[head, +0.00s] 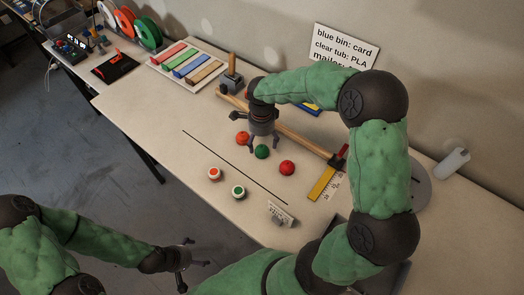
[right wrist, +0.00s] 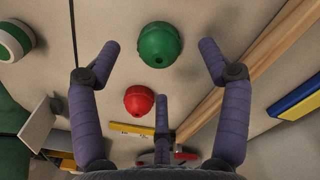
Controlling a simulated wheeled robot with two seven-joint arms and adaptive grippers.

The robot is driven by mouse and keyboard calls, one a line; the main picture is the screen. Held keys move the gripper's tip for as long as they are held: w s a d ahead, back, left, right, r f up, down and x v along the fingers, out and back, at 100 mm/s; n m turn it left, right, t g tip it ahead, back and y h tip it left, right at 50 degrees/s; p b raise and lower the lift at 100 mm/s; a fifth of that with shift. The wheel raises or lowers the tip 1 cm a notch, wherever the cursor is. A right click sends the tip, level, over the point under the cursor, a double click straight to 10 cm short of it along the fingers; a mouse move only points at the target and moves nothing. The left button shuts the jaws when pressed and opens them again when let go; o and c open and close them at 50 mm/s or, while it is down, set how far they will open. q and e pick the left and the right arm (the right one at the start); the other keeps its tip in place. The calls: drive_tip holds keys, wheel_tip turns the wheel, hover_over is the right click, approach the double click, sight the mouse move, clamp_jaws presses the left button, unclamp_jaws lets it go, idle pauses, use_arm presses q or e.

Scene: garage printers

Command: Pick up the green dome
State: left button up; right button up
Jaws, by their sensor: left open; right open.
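The green dome (head: 262,152) rests on the table between an orange dome (head: 242,138) and a red dome (head: 287,168). My right gripper (head: 264,144) points down over the green dome, open and empty. In the right wrist view the green dome (right wrist: 160,45) lies between the tips of the two spread outer fingers, and the red dome (right wrist: 138,101) is lower. I cannot tell whether any finger touches the green dome. My left gripper (head: 186,263) is open and empty, low off the table's front edge.
A long wooden bar (head: 303,136) lies just behind the domes. A white disc with an orange top (head: 214,174) and one with a green top (head: 238,191) are in front, past a thin black line. A small label card (head: 281,214) stands nearby.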

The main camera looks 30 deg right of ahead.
sight(262, 147)
wheel_tip(262, 147, down, 5)
drive_tip(key=shift+r+b, duration=0.15)
drive_tip(key=shift+b, duration=0.55)
drive_tip(key=shift+c, duration=0.3)
drive_tip(key=c, duration=0.9)
drive_tip(key=shift+r, duration=0.2)
